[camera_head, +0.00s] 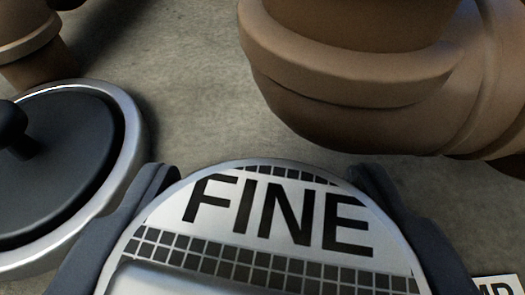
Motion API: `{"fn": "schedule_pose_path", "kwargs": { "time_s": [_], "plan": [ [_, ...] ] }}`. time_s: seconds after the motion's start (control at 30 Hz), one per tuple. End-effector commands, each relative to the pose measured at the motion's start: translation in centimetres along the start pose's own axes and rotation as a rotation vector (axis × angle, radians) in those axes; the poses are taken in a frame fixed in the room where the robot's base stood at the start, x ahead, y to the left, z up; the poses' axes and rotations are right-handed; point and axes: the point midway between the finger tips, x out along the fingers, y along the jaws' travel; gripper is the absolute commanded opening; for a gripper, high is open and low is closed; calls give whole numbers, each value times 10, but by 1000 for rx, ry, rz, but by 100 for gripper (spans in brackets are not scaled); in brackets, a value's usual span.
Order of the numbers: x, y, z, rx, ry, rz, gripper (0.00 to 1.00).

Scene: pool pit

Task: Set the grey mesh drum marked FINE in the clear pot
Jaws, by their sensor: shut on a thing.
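The grey mesh drum marked FINE (265,215) fills the bottom middle of the view, its round labelled top facing the camera. My gripper (262,190) is shut on it, with one dark finger at its left side and one at its right. The drum's lower part is out of the frame, so I cannot tell whether it touches anything below. I see no clear pot in this view.
A dark round lid with a knob and a metal rim (135,125) lies at the left. Large brown pipes (350,75) run across the top right, and another brown pipe (30,40) is at the top left. A partly cut-off label (497,287) shows at bottom right. Bare concrete floor (190,70) lies between.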

Motion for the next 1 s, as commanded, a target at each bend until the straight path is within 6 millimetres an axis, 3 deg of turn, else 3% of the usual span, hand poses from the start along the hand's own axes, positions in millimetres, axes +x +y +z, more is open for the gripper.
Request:
{"fn": "schedule_pose_path", "kwargs": {
  "time_s": [0.33, 0.37, 0.4, 0.43, 0.77, 1.0],
  "plan": [
    [0, 0, 3, 0, 0, 0, 30],
    [0, 0, 3, 0, 0, 0, 61],
    [0, 0, 3, 0, 1, 0, 72],
    [0, 0, 2, 0, 1, -1, 75],
    [-1, -1, 0, 0, 2, -1, 75],
    [-24, -1, -2, -1, 5, -1, 75]
  ]
}}
